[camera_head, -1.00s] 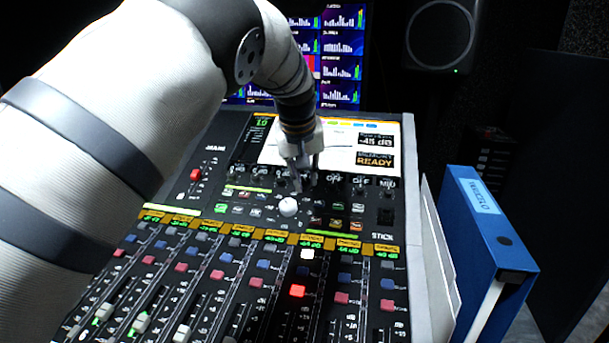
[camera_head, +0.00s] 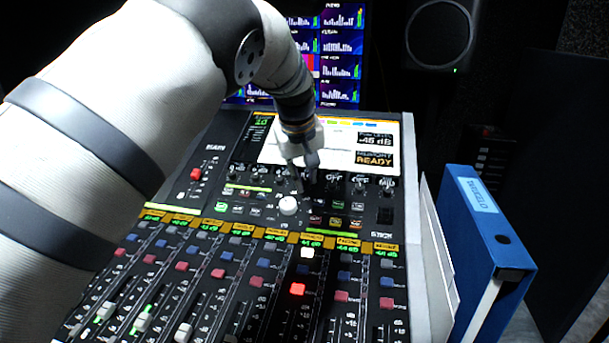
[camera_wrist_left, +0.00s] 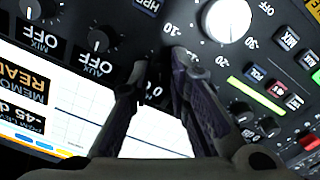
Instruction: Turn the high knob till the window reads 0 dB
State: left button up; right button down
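My left gripper (camera_head: 311,178) points down at the row of small black knobs just below the console's screen (camera_head: 330,148). It is shut on a knob in that row, left of the OFF knobs; I take this for the high knob. In the left wrist view the gripper (camera_wrist_left: 160,70) has a fingertip on either side of that dark knob, which the fingers mostly hide. The small window by it (camera_wrist_left: 153,91) is partly covered; a 0 shows, but I cannot read the whole value. My right gripper is not in view.
A white round knob (camera_head: 288,205) stands close to the fingers. Other knobs (camera_head: 360,187) flank the gripper in the row. Coloured buttons and fader strips fill the front of the console. A blue binder (camera_head: 487,235) stands right of it.

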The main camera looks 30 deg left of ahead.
pick_arm(q)
jog(key=shift+o, duration=1.3)
jog(key=v, duration=1.2)
